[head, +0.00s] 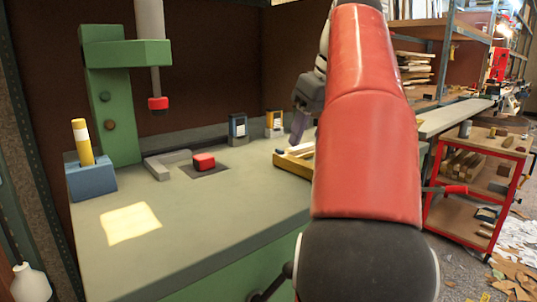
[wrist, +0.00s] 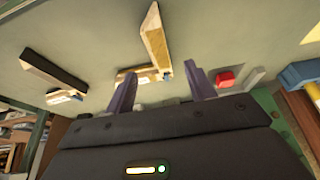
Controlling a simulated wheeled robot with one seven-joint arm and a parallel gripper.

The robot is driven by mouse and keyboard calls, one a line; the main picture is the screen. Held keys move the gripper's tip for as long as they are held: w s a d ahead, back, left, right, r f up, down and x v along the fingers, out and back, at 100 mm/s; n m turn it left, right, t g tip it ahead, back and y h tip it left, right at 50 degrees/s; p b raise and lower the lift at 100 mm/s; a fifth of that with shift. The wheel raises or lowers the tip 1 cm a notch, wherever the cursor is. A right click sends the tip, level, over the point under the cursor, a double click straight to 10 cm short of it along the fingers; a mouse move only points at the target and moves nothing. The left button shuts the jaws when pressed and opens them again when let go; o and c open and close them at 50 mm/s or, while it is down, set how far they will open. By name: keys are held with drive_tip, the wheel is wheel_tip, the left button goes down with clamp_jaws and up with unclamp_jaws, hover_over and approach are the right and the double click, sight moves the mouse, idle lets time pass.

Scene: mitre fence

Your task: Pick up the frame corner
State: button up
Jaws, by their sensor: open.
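The frame corner appears to be the pale wooden L-shaped piece (head: 294,164) lying on the bench, partly hidden by my arm in the head view. In the wrist view, one arm of the wooden piece (wrist: 155,42) runs up the picture, and another extends left from its lower end. My gripper (head: 299,127) is above the bench near this piece. In the wrist view my gripper (wrist: 162,88) is open, its two purple fingers spread either side of the piece's lower end, with nothing held. I cannot tell the exact height gap.
A red block (head: 204,161) lies beside a grey L-shaped fence (head: 168,164). A green press (head: 112,105) and blue holder (head: 92,180) stand left. A dark-topped piece (wrist: 50,70) lies left in the wrist view.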

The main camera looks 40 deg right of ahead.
sight(295, 158)
drive_tip(key=b+x, duration=0.1)
drive_tip(key=x, duration=0.2)
drive_tip(key=w+b+x, duration=0.1)
drive_tip(key=x, duration=0.3)
drive_tip(key=shift+w+d+f+b, duration=0.1)
drive_tip(key=shift+f+b, duration=0.05)
drive_tip(key=shift+b, duration=0.2)
drive_tip(key=c, duration=1.1)
